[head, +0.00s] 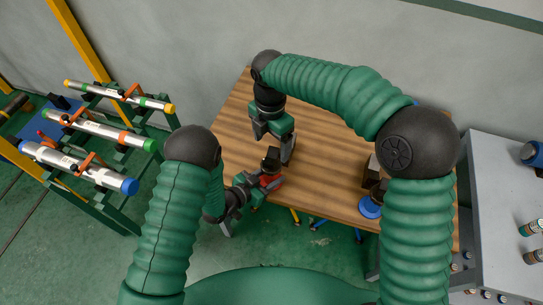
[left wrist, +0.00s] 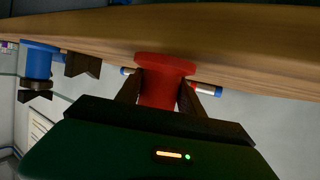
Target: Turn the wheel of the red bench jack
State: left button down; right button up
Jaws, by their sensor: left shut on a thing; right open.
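The red bench jack (head: 268,183) sits at the front edge of the wooden table in the head view, with a dark block-like part (head: 271,160) behind it. In the left wrist view its red round flange and narrower red body (left wrist: 164,66) fill the middle. My left gripper (head: 262,188) is at the jack from the front. Its dark fingers (left wrist: 160,95) are shut on the red body, one on each side. My right gripper (head: 273,142) is open and empty, pointing down above the table just behind the jack. Part of the jack is hidden by my left gripper.
A blue jack (head: 370,207) with dark blocks is farther right on the table's front edge; it shows at left in the left wrist view (left wrist: 38,60). A green rack (head: 110,160) with several pipes stands left. A grey bench (head: 490,190) stands right. The table (head: 325,150) is clear between the jacks.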

aim_at(271, 158)
jog(key=m, duration=0.7)
jog(key=shift+f, duration=0.25)
jog(key=m, duration=0.3)
jog(key=shift+f+m, duration=0.1)
jog(key=shift+m, duration=0.3)
jog(key=m, duration=0.6)
jog(key=shift+m, duration=0.3)
jog(key=m, duration=0.3)
jog(key=shift+d+m, duration=0.1)
jog(key=shift+m, duration=0.2)
jog(key=m, duration=0.6)
jog(key=shift+w+r+m, duration=0.25)
jog(key=shift+m, duration=0.05)
jog(key=m, duration=0.3)
jog(key=shift+w+r, duration=0.1)
jog(key=shift+r, duration=0.05)
jog(key=m, duration=0.5)
jog(key=shift+w+r, duration=0.15)
jog(key=shift+r, duration=0.05)
jog(key=shift+f, duration=0.25)
notch_tip(271, 158, down, 12)
jog(key=shift+r, duration=0.25)
jog(key=c, duration=1.4)
jog(key=shift+o, duration=0.2)
